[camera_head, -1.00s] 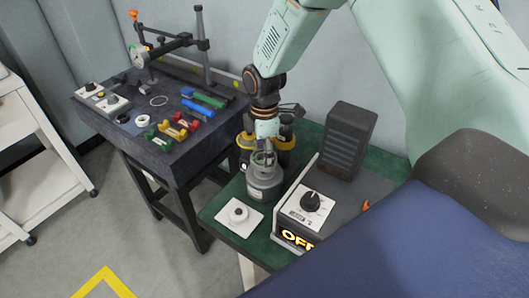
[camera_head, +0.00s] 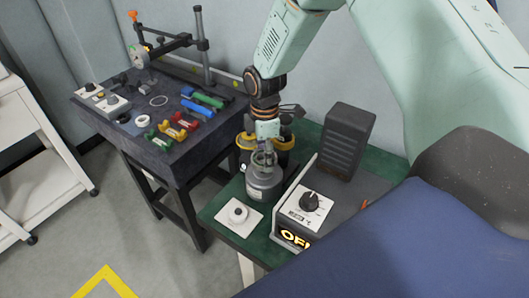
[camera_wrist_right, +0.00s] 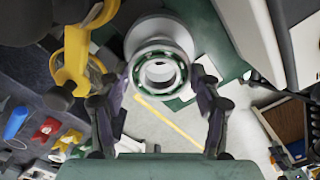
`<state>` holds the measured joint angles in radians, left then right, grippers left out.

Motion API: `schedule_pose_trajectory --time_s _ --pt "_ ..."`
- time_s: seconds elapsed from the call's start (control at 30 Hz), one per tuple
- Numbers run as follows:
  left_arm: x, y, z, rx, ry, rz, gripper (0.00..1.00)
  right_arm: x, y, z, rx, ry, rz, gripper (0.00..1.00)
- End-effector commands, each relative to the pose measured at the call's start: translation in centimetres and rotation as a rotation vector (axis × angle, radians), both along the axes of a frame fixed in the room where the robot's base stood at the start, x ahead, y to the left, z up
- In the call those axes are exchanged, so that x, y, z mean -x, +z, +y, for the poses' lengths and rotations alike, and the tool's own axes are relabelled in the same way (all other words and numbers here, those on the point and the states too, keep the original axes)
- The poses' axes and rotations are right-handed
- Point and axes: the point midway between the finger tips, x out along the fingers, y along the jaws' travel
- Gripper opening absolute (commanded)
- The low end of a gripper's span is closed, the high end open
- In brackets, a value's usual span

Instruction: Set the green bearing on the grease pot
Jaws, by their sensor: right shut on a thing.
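The green bearing (camera_wrist_right: 160,68) is a pale metal ring with a green cage, held between the fingertips of my right gripper (camera_wrist_right: 163,78) in the right wrist view. In the head view my right gripper (camera_head: 264,153) points down directly over the grease pot (camera_head: 264,186), a grey round jar with a narrower top. The pot's grey round body (camera_wrist_right: 160,30) shows behind the bearing in the wrist view. I cannot tell whether the bearing touches the pot top. My left gripper is not in view.
A white plate with a round knob (camera_head: 238,214) lies left of the pot on the green bench top (camera_head: 212,206). The heater box with a dial (camera_head: 308,205) stands close on the right. Yellow-ringed items (camera_head: 246,141) stand behind. A dark table (camera_head: 165,160) holds several coloured tools.

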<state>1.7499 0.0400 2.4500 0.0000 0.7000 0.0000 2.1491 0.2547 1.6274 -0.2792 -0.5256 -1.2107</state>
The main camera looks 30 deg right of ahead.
Motion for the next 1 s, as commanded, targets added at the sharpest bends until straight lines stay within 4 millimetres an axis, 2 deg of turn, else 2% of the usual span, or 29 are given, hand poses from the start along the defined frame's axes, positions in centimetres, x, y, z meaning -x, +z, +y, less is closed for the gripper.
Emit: schedule_pose_trajectory --time_s 0.6,1.0 --pt "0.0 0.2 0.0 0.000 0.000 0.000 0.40 0.0 0.0 -0.1 0.000 0.000 -0.001 0.21" --pt "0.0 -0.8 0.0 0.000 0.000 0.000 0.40 0.0 -1.7 0.0 0.000 0.000 0.000 0.21"
